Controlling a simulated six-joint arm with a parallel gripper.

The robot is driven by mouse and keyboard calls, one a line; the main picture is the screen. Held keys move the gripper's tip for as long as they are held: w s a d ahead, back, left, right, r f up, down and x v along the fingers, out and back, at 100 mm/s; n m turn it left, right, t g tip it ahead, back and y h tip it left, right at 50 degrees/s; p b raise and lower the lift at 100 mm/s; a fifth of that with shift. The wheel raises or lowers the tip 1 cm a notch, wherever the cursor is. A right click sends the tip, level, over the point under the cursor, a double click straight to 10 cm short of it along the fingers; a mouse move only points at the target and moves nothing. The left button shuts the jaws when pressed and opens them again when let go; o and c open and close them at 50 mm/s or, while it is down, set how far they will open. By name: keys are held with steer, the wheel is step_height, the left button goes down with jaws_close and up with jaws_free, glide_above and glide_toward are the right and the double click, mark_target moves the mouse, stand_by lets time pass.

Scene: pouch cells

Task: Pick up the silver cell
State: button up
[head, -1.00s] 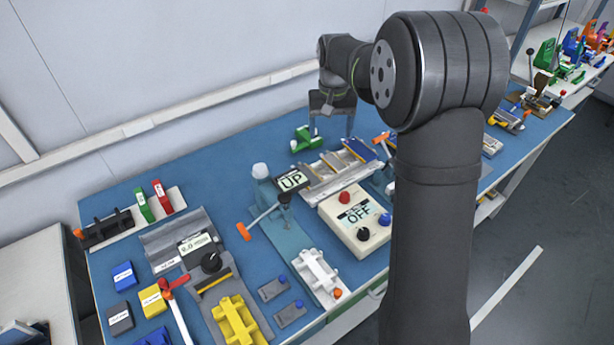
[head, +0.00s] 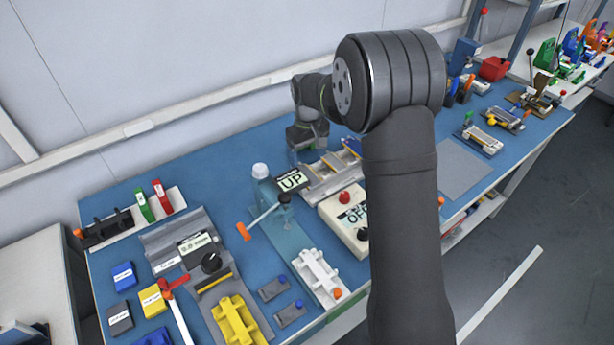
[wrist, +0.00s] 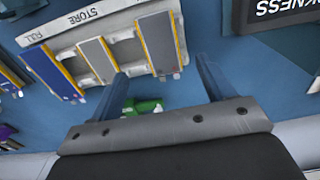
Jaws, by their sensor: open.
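The silver cell (wrist: 98,61) is a flat grey plate beside a yellow strip in the STORE rack (wrist: 82,17). In the head view the rack (head: 322,186) stands behind the button box.
A green object (wrist: 142,106) lies between and below my fingers in the wrist view. A dark labelled box (wrist: 270,18) is at the upper right.

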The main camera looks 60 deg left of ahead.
mark_target(307, 175)
steer(key=shift+s+a+f, duration=0.1)
steer(key=shift+f, duration=3.1)
steer(key=c, duration=1)
